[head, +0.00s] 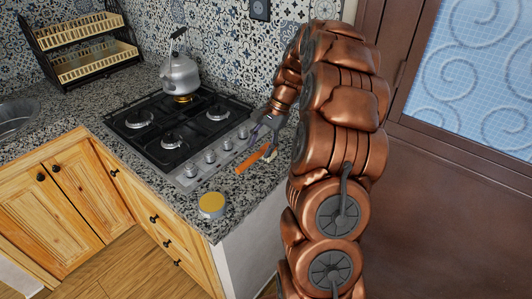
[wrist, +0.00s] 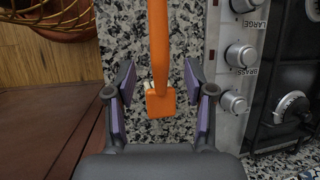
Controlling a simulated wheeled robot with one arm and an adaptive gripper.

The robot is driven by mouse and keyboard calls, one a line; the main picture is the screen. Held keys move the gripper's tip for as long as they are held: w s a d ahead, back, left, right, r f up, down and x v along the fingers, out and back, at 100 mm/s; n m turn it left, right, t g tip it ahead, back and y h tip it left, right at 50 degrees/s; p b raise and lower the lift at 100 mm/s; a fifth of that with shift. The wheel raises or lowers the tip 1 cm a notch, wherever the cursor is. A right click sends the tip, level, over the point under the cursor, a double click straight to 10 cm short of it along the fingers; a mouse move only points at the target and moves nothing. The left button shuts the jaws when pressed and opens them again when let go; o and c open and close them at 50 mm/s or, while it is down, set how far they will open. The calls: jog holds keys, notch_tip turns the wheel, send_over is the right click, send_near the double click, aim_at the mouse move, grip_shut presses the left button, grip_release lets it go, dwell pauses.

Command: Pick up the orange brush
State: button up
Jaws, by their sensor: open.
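The orange brush (head: 251,160) lies on the speckled granite counter (head: 233,181), in the strip to the right of the stove in the head view. In the wrist view the brush (wrist: 159,45) has its long handle running to the top edge and its square end between my fingers. My gripper (wrist: 159,82) is open, with one purple-padded finger on each side of the brush and gaps on both sides. In the head view my gripper (head: 266,132) reaches down by the far end of the brush. Whether the fingers touch the counter cannot be told.
The gas stove (head: 175,130) with its row of knobs (wrist: 240,54) is close beside my gripper. A kettle (head: 180,74) stands on a back burner. A round yellow-topped container (head: 211,205) sits near the counter's front corner. A basket-like rim (wrist: 62,22) shows in the wrist view.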

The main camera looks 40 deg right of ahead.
aim_at(257, 155)
jog(key=p+x, duration=0.2)
jog(key=x, duration=0.1)
jog(key=shift+a+f, duration=0.1)
jog(key=shift+f, duration=0.3)
jog(key=shift+w+a+f, duration=0.1)
jog(key=shift+f, duration=0.3)
grip_shut()
